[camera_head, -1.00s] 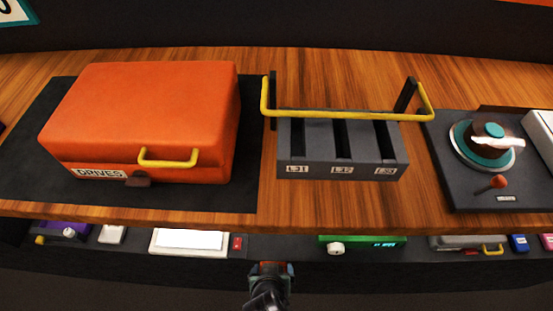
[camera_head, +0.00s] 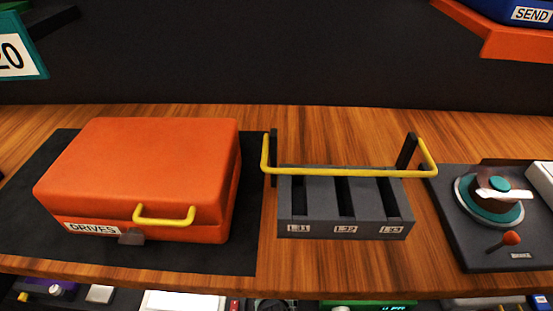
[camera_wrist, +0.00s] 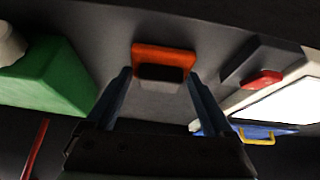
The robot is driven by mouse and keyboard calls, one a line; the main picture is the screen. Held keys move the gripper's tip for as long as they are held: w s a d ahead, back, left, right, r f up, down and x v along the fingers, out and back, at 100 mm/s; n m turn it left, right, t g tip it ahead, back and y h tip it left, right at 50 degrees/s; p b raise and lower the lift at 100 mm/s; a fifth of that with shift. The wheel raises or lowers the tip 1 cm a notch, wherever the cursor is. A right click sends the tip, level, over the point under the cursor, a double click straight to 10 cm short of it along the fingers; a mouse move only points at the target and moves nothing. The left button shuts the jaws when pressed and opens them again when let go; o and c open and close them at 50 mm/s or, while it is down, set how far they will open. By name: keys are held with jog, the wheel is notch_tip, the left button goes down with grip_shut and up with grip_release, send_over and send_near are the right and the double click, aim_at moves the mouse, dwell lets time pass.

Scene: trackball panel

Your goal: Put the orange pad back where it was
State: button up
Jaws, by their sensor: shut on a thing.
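The orange pad (camera_wrist: 165,56) shows in the wrist view between my fingertips. It is a small orange block with a dark face towards me. My gripper (camera_wrist: 160,76) is shut on it, one finger on each side. A dark grey panel surface lies behind the pad. I cannot tell whether the pad touches it. In the head view the gripper is at most a sliver at the bottom edge, and I cannot make out the pad there.
In the wrist view a green box (camera_wrist: 48,80) stands left, a red button (camera_wrist: 262,79) and white panel (camera_wrist: 285,103) right. In the head view an orange DRIVES case (camera_head: 140,170), a grey slotted rack (camera_head: 345,228) with yellow rail and a dial unit (camera_head: 490,225) sit on the wooden shelf.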

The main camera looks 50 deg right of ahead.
jog(key=shift+f, duration=0.1)
jog(key=o, duration=1.2)
jog(key=shift+r, duration=0.25)
jog(key=p+v, duration=0.3)
jog(key=v, duration=0.8)
jog(key=shift+s+a+r, duration=0.15)
jog(key=shift+s+r, duration=0.05)
jog(key=shift+r, duration=0.15)
